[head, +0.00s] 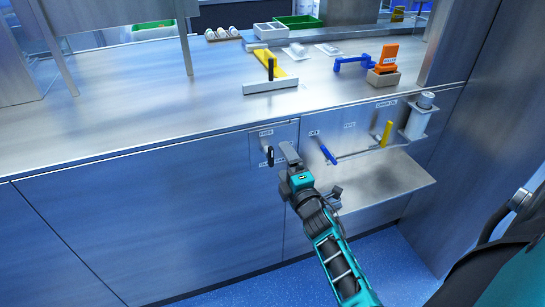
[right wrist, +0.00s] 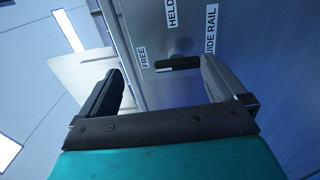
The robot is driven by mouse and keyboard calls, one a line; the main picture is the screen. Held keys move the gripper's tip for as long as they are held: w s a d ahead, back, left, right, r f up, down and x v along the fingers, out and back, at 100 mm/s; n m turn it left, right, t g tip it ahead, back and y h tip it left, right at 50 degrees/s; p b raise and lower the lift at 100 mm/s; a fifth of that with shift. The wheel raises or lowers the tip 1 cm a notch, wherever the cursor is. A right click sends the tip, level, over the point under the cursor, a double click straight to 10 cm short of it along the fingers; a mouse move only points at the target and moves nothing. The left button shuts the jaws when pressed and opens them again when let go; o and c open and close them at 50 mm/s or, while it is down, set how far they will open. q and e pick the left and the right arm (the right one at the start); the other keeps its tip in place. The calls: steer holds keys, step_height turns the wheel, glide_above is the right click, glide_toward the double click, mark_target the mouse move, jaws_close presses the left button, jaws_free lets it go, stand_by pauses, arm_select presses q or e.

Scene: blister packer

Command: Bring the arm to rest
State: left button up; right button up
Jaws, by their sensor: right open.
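My right gripper (head: 290,157) is in front of the cabinet face below the counter edge, its arm coming up from the lower right. In the right wrist view the right gripper (right wrist: 160,70) is open, with nothing between its jaws. A small black handle (right wrist: 178,63) on the panel shows beyond the jaws, near labels reading FREE, HELD and, partly cut off, GUIDE RAIL. The handle (head: 268,156) also shows in the head view, just left of the gripper and apparently apart from it. My left gripper is not in view.
A blue lever (head: 328,155) and a yellow handle (head: 386,133) are on the panel to the right, above a metal shelf (head: 385,183). The counter (head: 150,100) bears a yellow-and-white tool (head: 280,80) and an orange device (head: 386,60). Blue floor is open below.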

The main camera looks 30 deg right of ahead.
mark_target(270, 160)
steer(key=shift+m, duration=0.5)
steer(key=s+a+f, duration=0.2)
steer(key=a, duration=0.1)
steer(key=shift+a+f, duration=0.1)
steer(key=shift+a, duration=0.05)
steer(key=shift+g, duration=0.3)
steer(key=b+x, duration=0.2)
steer(key=x, duration=0.6)
steer(key=shift+w+d+b, duration=0.2)
steer(key=shift+w+b, duration=0.05)
steer(key=shift+b, duration=0.15)
